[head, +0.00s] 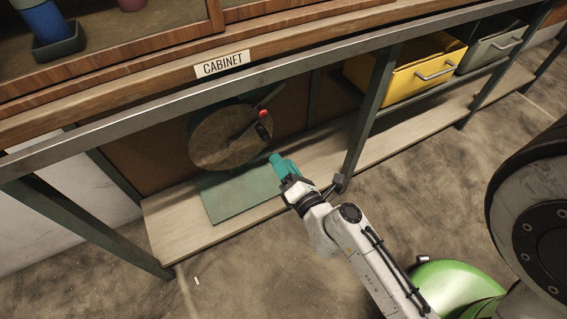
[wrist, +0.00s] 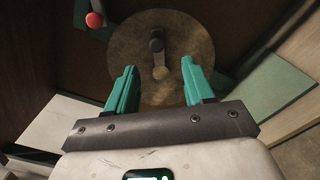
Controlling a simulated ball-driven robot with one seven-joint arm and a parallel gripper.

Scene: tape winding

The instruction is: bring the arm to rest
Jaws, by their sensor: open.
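My gripper (head: 278,163) is low in front of the bench, at the end of my white arm (head: 360,243). In the wrist view its teal fingers (wrist: 158,88) are apart with nothing between them. Beyond them stands a round brown disc (wrist: 187,48) with a dark crank and knob (wrist: 157,44) at its middle. In the head view the disc (head: 215,143) is under the bench, above and left of my gripper. A red-tipped dark handle (head: 263,125) is at the disc's right side. The gripper looks apart from the disc.
A green mat (head: 230,198) lies on the lower shelf (head: 175,228) below the disc. A bench leg (head: 367,120) stands just right of my gripper. A yellow drawer (head: 415,70) and a grey-green drawer (head: 490,47) are at the right. The floor in front (head: 240,280) is clear.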

